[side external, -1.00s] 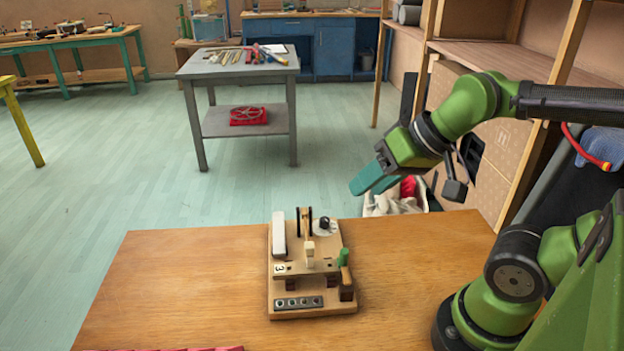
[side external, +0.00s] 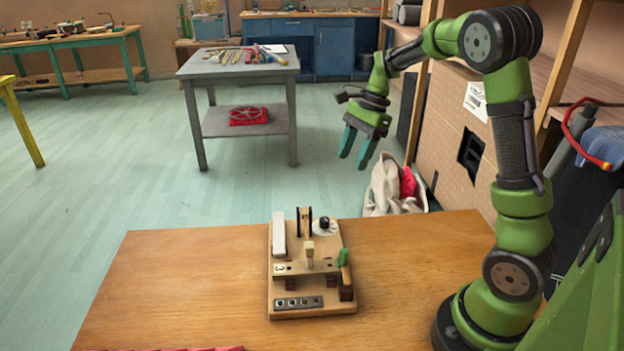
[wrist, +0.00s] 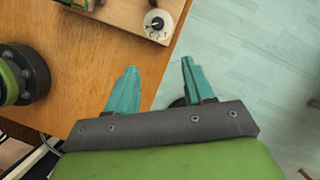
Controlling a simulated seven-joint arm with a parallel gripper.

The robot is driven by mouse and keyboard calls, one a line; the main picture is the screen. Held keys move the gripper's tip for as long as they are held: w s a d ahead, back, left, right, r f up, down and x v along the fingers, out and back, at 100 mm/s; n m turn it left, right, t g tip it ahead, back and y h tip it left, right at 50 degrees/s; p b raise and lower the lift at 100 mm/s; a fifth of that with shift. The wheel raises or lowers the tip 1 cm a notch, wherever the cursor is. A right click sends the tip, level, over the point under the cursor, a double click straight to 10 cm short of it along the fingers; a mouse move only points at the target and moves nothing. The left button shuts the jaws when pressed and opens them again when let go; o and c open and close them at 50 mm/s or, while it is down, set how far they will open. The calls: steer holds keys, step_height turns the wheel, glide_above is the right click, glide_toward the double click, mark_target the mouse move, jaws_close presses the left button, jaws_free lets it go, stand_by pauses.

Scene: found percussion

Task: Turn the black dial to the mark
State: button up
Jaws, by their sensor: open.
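The black dial (side external: 325,223) sits on a pale round plate at the back right corner of a wooden board (side external: 312,311) on the table. The dial also shows in the wrist view (wrist: 157,22), near the top, with its pale plate around it. The mark is too small to make out. My gripper (side external: 355,163) is open and empty, pointing down, high and to the back right of the board. In the wrist view its two teal fingertips (wrist: 158,65) are apart, with the table edge and floor below them. Nothing touches the dial.
The board also carries a white bar (side external: 279,234), a green-topped handle (side external: 343,258), upright wooden pieces and a metal strip (side external: 298,302). The wooden table (side external: 180,285) is clear to both sides. A shelf unit and cardboard stand behind my arm at right.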

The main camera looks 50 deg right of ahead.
steer(key=m, duration=0.1)
glide_toward(325, 219)
steer(key=x, duration=0.8)
steer(key=shift+f, duration=0.4)
jaws_close()
